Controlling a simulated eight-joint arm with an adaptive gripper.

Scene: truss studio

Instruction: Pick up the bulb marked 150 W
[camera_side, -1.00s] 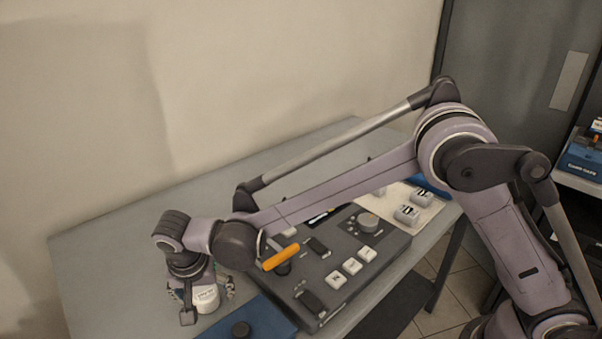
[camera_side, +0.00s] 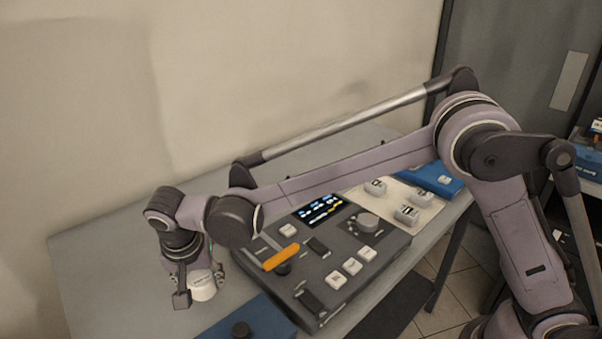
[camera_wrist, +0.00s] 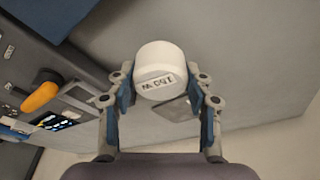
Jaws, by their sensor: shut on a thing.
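The white bulb (camera_wrist: 158,66) fills the space between my fingers in the wrist view, its label reading "150 W" upside down in the picture. My gripper (camera_wrist: 160,82) is shut on it, with one blue finger pad on each side. In the side view my gripper (camera_side: 193,279) points down over the left part of the grey table, and the bulb (camera_side: 203,289) shows at its lower end, partly hidden by the fingers. The bulb appears a little above the tabletop; the exact gap is hard to tell.
A dark console (camera_side: 340,299) with white keys, a lit display (camera_side: 321,211) and an orange handle (camera_side: 281,257) stands right of my gripper. The table's left part (camera_side: 110,270) is bare.

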